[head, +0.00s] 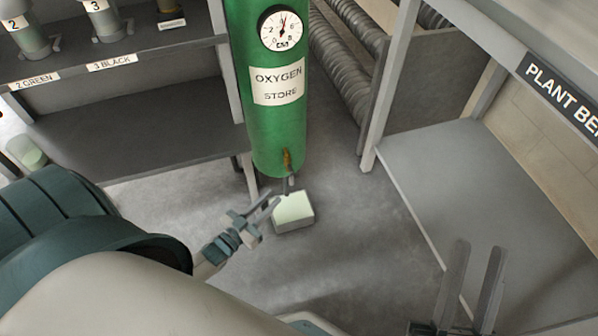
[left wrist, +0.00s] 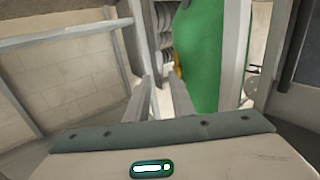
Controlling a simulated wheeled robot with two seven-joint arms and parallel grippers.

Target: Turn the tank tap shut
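The green oxygen tank (head: 262,120) stands upright in the upper middle of the head view, with a round gauge near its top. Its brass tap (head: 287,160) sticks out low on the front, with a small grey piece below it. In the left wrist view the tank (left wrist: 203,60) fills the upper middle, and the yellowish tap (left wrist: 178,68) is partly hidden at its left edge. My left gripper (head: 268,204) is open and empty, just below and left of the tap, apart from it. My right gripper (head: 475,275) is open and empty at the lower right.
A pale-topped box (head: 293,210) sits beneath the tap, beside my left gripper. Grey shelving (head: 130,140) with labelled canisters stands left of the tank. A grey bench (head: 470,190) is at the right, and ribbed hoses (head: 345,65) run behind. Floor between is clear.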

